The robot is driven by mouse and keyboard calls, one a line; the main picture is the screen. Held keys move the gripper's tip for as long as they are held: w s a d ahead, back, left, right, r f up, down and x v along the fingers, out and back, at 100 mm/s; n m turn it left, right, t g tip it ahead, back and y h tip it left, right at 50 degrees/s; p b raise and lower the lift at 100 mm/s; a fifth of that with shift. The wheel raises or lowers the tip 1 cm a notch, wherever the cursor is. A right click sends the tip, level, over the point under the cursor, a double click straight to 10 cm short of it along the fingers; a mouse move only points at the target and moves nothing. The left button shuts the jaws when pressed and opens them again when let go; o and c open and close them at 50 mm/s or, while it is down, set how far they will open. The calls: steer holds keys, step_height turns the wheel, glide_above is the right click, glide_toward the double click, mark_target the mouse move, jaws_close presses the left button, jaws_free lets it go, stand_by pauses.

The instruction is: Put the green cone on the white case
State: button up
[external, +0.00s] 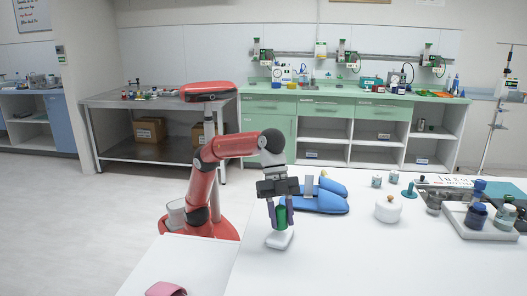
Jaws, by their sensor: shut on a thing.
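My gripper (281,216) points down near the table's left front part and is shut on the green cone (281,219). The cone shows as a dark green upright shape between the two fingers, partly covered by them. The white case (279,240) is a small, pale, flat block on the white table, directly below the cone in the picture. I cannot tell whether the cone's bottom touches the case or hangs just above it.
A blue padded thing (325,203) lies right behind my gripper. A white round jar (388,209), a teal piece (409,190) and a tray (477,229) with dark bottles stand to the right. A pink item (165,289) lies at front left. The table's front middle is clear.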

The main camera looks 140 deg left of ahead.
steer(key=shift+f, duration=1.1)
steer(key=shift+f+b, duration=0.1)
steer(key=shift+b, duration=0.2)
steer(key=o, duration=0.9)
steer(key=shift+o, duration=0.2)
steer(key=shift+r, duration=0.3)
steer(key=p+v, duration=0.3)
steer(key=v, duration=0.8)
steer(key=shift+s+r, duration=0.2)
steer(key=shift+r, duration=0.1)
